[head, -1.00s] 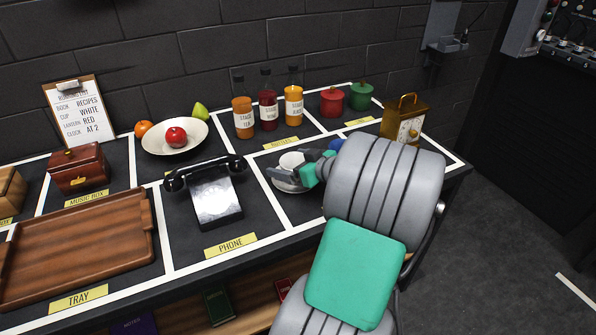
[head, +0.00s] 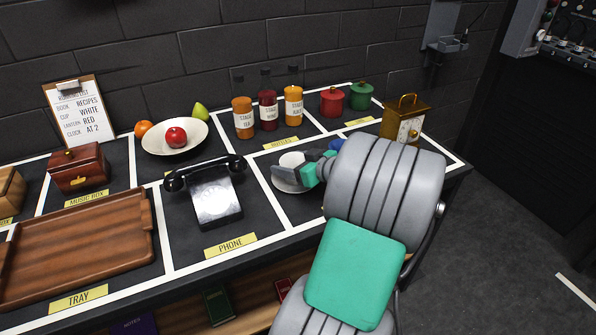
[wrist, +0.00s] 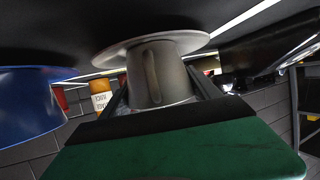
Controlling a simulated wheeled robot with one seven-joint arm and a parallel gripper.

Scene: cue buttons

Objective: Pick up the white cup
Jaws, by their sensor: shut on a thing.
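The white cup (head: 290,159) stands on a white saucer (head: 280,187) on the dark counter, right of the phone. In the wrist view, which looks inverted, the cup (wrist: 172,78) shows its handle facing the camera, with the saucer (wrist: 115,52) against its base. My gripper (head: 288,171) is shut on the cup, with a dark finger on each side of it. My gripper and wrist hide part of the cup and saucer in the head view. I see no gap between cup and saucer.
A blue cup (wrist: 30,100) stands close beside the white one, mostly hidden by my arm in the head view. The black phone (head: 212,190) is to the left. Bottles (head: 268,112) stand behind, and a brass clock (head: 404,122) is at the right.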

